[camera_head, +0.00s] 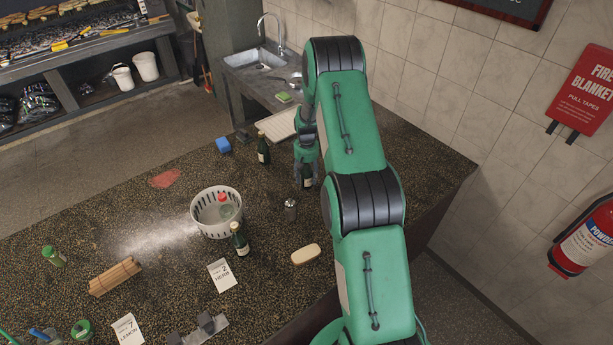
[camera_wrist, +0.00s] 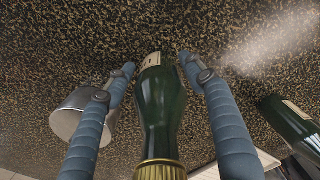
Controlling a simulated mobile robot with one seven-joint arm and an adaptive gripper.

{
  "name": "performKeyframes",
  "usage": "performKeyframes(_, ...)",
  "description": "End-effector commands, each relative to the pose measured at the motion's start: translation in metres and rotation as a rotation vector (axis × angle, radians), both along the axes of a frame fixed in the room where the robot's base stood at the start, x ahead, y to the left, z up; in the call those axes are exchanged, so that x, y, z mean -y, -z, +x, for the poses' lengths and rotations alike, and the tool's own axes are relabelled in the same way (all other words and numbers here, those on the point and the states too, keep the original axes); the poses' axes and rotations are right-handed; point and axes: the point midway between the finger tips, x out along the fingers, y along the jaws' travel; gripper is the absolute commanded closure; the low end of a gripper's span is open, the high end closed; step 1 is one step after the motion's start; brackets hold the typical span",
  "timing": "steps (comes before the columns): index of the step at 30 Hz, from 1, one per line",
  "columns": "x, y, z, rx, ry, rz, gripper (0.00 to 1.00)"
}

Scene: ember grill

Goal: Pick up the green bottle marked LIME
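A dark green bottle stands between the fingers of my gripper (camera_wrist: 158,62) in the wrist view, its gold-capped neck (camera_wrist: 160,170) towards the camera and its green body (camera_wrist: 165,105) below. A narrow gap shows between the bottle and each finger, so the gripper looks open around it. In the head view this bottle (camera_head: 307,176) shows partly under my gripper (camera_head: 306,168) on the counter. Its label is seen only at an edge, so I cannot read LIME on it. Similar dark bottles stand behind (camera_head: 263,149) and nearer (camera_head: 239,240); their labels are unreadable too.
A small metal container (camera_head: 291,209) stands close by and also shows left of the fingers (camera_wrist: 75,115). Another bottle (camera_wrist: 287,120) is at the right in the wrist view. A white basket (camera_head: 205,231), sponge-like block (camera_head: 306,254) and cards (camera_head: 222,275) lie on the counter.

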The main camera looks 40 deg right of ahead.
Motion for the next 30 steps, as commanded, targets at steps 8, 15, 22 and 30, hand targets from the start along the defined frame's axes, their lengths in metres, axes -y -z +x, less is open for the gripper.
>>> performKeyframes(8, 0.000, -0.001, 0.001, 0.001, 0.000, 0.000, 1.00)
performKeyframes(15, 0.000, -0.001, 0.001, 0.001, 0.000, 0.000, 1.00)
performKeyframes(22, 0.000, -0.007, 0.001, 0.002, 0.000, -0.001, 1.00)
performKeyframes(30, 0.001, -0.028, 0.001, 0.003, 0.000, -0.002, 1.00)
